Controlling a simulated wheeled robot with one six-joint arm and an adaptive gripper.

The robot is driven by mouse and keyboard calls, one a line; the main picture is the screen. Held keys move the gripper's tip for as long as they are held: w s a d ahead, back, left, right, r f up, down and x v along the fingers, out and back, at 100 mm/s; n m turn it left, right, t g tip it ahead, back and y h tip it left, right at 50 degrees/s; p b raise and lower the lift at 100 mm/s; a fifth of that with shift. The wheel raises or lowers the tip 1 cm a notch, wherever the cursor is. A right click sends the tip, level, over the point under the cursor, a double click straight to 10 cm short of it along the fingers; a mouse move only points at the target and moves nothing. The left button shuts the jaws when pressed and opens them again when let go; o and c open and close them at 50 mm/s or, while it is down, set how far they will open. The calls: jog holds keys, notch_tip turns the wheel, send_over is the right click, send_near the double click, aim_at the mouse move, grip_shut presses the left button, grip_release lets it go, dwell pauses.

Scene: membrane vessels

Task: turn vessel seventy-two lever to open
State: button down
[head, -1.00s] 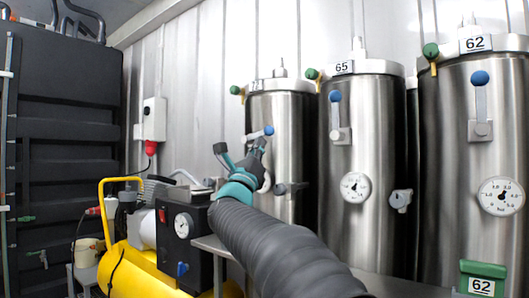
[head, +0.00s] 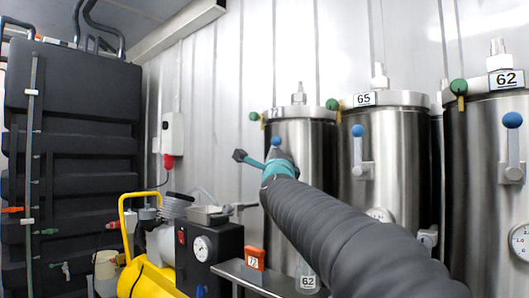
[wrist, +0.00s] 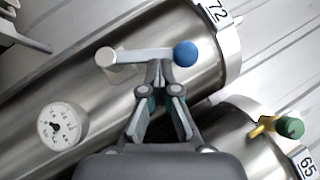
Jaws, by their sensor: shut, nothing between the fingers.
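Vessel seventy-two is a steel cylinder (head: 312,150) behind my gripper, left of vessel 65. Its label 72 (wrist: 217,11) shows in the wrist view. Its lever (wrist: 150,55) is a grey bar from a round pivot (wrist: 107,58) to a blue knob (wrist: 185,53). The lever is tilted from the vessel's long axis. The blue knob (head: 276,142) also shows in the head view, just above my gripper. My gripper (wrist: 159,72) is shut and empty, its fingertips at the bar's lower edge near the knob. I cannot tell whether they touch. The pivot is hidden in the head view.
Vessels 65 (head: 386,190) and 62 (head: 480,215) stand to the right with upright levers. A pressure gauge (wrist: 62,127) sits on vessel seventy-two. A yellow compressor (head: 150,270) stands to the left.

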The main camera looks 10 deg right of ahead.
jog(key=shift+w+a+r+p, duration=0.3)
jog(key=shift+w+r+p, duration=0.1)
jog(key=shift+w+r, duration=0.1)
jog(key=shift+w+a+r+p, duration=0.25)
jog(key=shift+w+r+p, duration=0.1)
jog(key=shift+r+p, duration=0.1)
dwell(0.5)
